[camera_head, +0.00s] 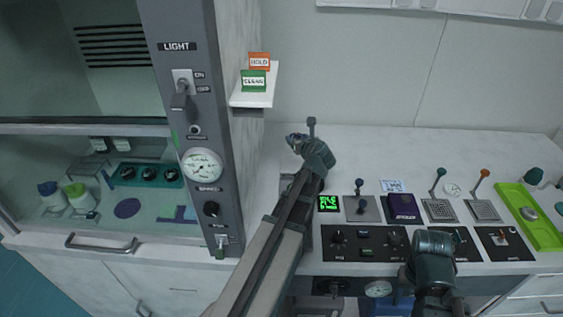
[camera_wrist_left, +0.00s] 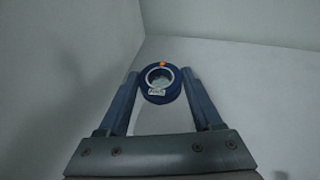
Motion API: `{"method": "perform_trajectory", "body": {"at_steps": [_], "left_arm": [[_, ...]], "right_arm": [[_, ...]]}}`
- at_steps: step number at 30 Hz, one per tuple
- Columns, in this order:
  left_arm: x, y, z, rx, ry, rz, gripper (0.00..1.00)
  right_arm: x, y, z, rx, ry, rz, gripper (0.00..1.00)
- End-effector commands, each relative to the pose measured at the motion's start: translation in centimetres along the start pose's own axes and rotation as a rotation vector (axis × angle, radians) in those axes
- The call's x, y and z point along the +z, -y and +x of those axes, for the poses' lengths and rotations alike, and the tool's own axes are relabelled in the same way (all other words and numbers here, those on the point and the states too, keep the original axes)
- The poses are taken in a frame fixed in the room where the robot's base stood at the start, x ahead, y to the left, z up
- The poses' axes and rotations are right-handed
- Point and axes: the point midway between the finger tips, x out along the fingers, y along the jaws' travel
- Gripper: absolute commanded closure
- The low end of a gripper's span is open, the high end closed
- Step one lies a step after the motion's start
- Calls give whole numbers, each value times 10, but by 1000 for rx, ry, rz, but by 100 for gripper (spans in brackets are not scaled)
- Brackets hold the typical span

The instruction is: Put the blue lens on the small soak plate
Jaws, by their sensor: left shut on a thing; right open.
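The blue lens (camera_wrist_left: 148,90) is a dark blue ring with a clear centre, a small white label and an orange mark. My left gripper (camera_wrist_left: 160,82) is shut on it, with one finger on each side. In the head view my left gripper (camera_head: 297,141) is over the back of the white bench, right of the grey column, and the lens is only a small dark shape at its tip. My right gripper (camera_head: 435,248) is open over the bench's front panels; its fingertips are hard to make out. I cannot tell which surface is the small soak plate.
A grey control column (camera_head: 190,120) stands left of my left arm, with a small shelf (camera_head: 252,99) bearing HOLD and CLEAN tags. The hood at left holds a purple disc (camera_head: 127,208) and bottles. Levers, a dark purple box (camera_head: 402,208) and a green tray (camera_head: 541,233) occupy the right bench.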

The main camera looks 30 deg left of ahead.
Motion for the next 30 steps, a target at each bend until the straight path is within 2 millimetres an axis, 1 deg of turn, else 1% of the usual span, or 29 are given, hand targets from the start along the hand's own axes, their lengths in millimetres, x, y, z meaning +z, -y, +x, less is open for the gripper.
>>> {"method": "perform_trajectory", "body": {"at_steps": [2, 5, 6, 9, 12, 16, 20, 23, 26, 30], "left_arm": [[-14, 6, -11, -10, -1, 5, 90], [-40, 18, -37, -29, -2, 14, 90], [-52, 23, -48, -37, -3, 17, 90], [-76, 33, -76, -55, -2, 25, 90], [-95, 40, -98, -68, -2, 29, 90], [-107, 44, -114, -77, 0, 32, 90], [-108, 46, -117, -79, 1, 32, 90], [-105, 44, -110, -76, 1, 31, 90], [-100, 39, -91, -74, 1, 30, 90], [-90, 28, -57, -73, 1, 29, 90]], "right_arm": [[0, 1, 8, 0, 0, 0, 50], [-1, 2, 22, 0, 0, 0, 50], [-2, 2, 28, 0, 0, 0, 50], [-2, 4, 41, 0, 0, 0, 50], [-3, 5, 50, 0, 0, 0, 50], [-3, 5, 55, 0, 0, 0, 50], [-3, 5, 54, 0, 0, 0, 50], [-3, 5, 55, 0, 0, 0, 50], [-3, 5, 57, 0, 0, 0, 50], [-4, 6, 61, 0, 0, 0, 50]]}}
